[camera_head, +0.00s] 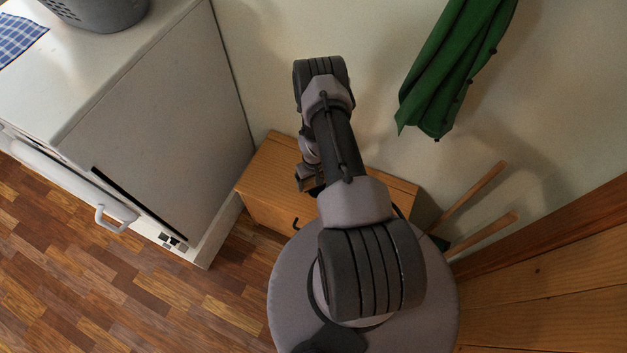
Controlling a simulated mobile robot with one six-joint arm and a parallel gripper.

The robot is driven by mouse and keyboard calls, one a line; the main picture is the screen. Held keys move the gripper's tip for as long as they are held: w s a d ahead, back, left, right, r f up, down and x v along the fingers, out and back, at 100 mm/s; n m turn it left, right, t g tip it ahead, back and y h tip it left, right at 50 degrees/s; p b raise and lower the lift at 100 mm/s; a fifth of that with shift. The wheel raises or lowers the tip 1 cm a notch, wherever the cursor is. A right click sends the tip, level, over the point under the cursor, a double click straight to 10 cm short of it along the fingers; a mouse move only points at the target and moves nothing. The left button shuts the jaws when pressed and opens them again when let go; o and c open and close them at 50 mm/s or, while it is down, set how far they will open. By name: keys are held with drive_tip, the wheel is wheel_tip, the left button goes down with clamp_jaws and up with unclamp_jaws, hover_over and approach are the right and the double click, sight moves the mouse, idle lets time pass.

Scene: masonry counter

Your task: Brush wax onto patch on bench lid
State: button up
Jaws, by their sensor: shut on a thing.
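The wooden bench (265,165) stands against the wall, and its light wood lid shows on both sides of my arm. My gripper (312,187) is small and dark at the end of my arm, over the lid. It is mostly covered by my own arm links. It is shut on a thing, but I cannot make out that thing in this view. No wax and no patch can be seen; the middle of the lid is hidden behind my arm. Whether the held thing touches the lid cannot be told.
A white appliance (160,110) stands left of the bench, with a grey basket (103,14) and a blue checked cloth (18,38) on top. A folded green cloth item (450,75) hangs on the wall. Two wooden handles (480,233) lean right of the bench.

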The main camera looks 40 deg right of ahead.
sight(313, 180)
drive_tip(key=shift+f+b, duration=0.6)
drive_tip(key=shift+b, duration=0.15)
idle(1.4)
wheel_tip(313, 180, up, 7)
drive_tip(key=p, duration=0.4)
drive_tip(key=shift+r+p, duration=0.15)
drive_tip(key=shift+p, duration=0.25)
